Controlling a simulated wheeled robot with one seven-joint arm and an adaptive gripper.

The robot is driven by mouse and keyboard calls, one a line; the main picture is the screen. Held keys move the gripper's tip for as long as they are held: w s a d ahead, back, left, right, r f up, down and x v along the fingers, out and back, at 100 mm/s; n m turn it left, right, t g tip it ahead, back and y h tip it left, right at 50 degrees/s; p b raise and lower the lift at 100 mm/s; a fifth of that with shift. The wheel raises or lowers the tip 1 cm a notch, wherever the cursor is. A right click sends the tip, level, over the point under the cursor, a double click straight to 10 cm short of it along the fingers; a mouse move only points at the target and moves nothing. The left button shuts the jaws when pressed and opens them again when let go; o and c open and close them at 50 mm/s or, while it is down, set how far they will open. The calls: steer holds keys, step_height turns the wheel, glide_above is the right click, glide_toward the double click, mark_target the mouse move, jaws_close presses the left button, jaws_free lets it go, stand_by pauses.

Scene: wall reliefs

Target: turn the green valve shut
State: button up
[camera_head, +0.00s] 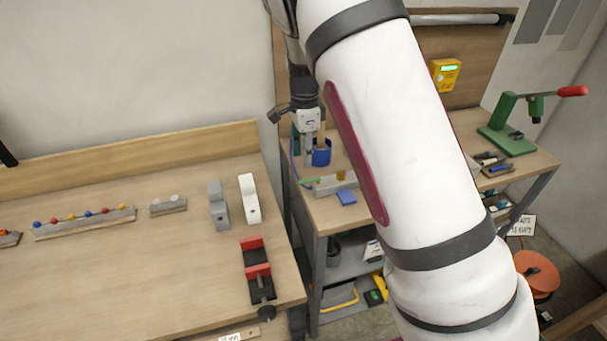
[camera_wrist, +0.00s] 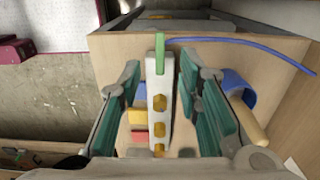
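The green valve handle (camera_wrist: 160,42) shows in the wrist view at the far end of a pale block (camera_wrist: 151,88) with several brass-coloured fittings along its top. The handle points roughly along the block's length. In the head view the green handle (camera_head: 311,181) sits at the left end of the grey block (camera_head: 335,184) on the right-hand bench. My gripper (camera_wrist: 160,70) is open, its two green-padded fingers on either side of the block in this view, with the handle just ahead. I see no contact. In the head view my gripper (camera_head: 309,150) is small and partly merges with things behind it.
A blue hose (camera_wrist: 240,44) runs right from near the handle. A blue cup (camera_wrist: 237,84) with a wooden-handled tool stands close to the right finger; the cup also shows in the head view (camera_head: 321,156). A blue block (camera_head: 346,197) lies near the bench edge. My arm hides the bench middle.

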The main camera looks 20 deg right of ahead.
mark_target(305, 181)
step_height(305, 181, down, 8)
steer(key=shift+p, duration=0.5)
jaws_close()
